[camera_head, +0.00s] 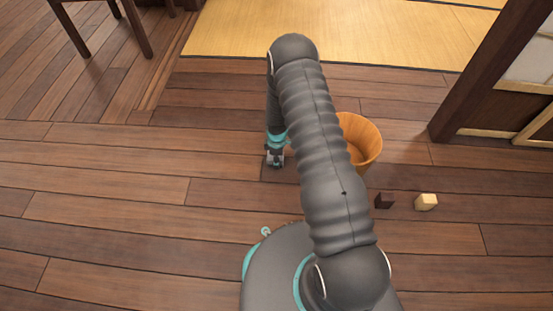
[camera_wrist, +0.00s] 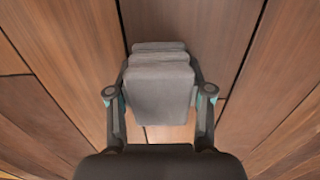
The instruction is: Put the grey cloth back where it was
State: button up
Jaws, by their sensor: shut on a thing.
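The grey cloth (camera_wrist: 160,62) is a folded, layered block in the wrist view, between the two fingers of my gripper (camera_wrist: 158,92). The fingers press on its left and right sides, so my gripper is shut on it. In the head view my gripper (camera_head: 275,160) points down over the wooden floor, left of the wooden bucket. The cloth is mostly hidden there. I cannot tell whether it touches the floor or hangs just above it.
A wooden bucket (camera_head: 365,140) stands partly behind my arm. A dark brown cube (camera_head: 384,201) and a pale cube (camera_head: 426,202) lie on the floor to the right. A tatami area (camera_head: 350,35) lies behind. Chair legs (camera_head: 130,28) are at top left. The left floor is clear.

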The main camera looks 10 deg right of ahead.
jog(key=o, duration=1.1)
jog(key=s+r+m+t+p, duration=0.1)
jog(key=s+r+m, duration=0.2)
jog(key=r, duration=1.9)
jog(key=s+r+m+t+p, duration=0.1)
jog(key=s+r+m+t, duration=0.15)
jog(key=r, duration=1.85)
jog(key=s+r+m, duration=0.3)
jog(key=s+r, duration=0.2)
jog(key=s, duration=0.3)
jog(key=s+r+m+t, duration=0.1)
jog(key=s+r+m, duration=0.2)
jog(key=s+r, duration=0.2)
jog(key=s+r+m+t, duration=0.1)
jog(key=s+r+m, duration=0.2)
jog(key=s, duration=0.9)
jog(key=shift+a+r, duration=0.2)
jog(key=shift+r, duration=0.9)
